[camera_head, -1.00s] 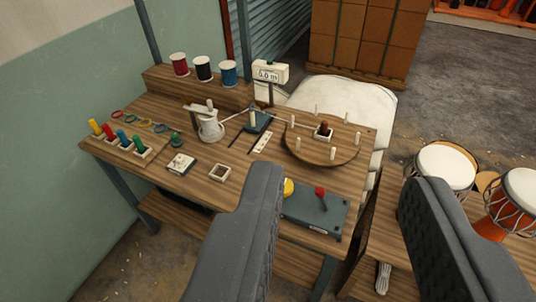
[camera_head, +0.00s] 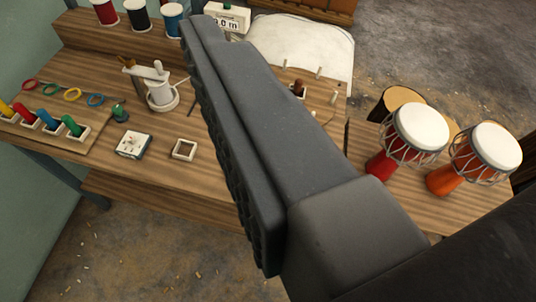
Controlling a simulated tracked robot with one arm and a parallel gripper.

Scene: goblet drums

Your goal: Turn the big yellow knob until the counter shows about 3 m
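The counter (camera_head: 227,18) is a white box at the top of the view. Its display seems to read 0.0 m, though the first digit is unclear. The big yellow knob, its dark box and the red knob are hidden behind my gripper (camera_head: 205,40), which crosses the view from lower right to upper left. I make out only one large grey finger with a ribbed edge. The other finger is not distinguishable, so whether the gripper is open or shut is unclear. I cannot see the gap to the knob.
The wooden bench (camera_head: 215,175) holds a white pot (camera_head: 160,92), a small square frame (camera_head: 184,150), a white-topped block (camera_head: 133,144) and coloured pegs (camera_head: 72,126). Spools (camera_head: 140,15) stand at the back. Two goblet drums, red (camera_head: 381,165) and orange (camera_head: 441,181), stand at right.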

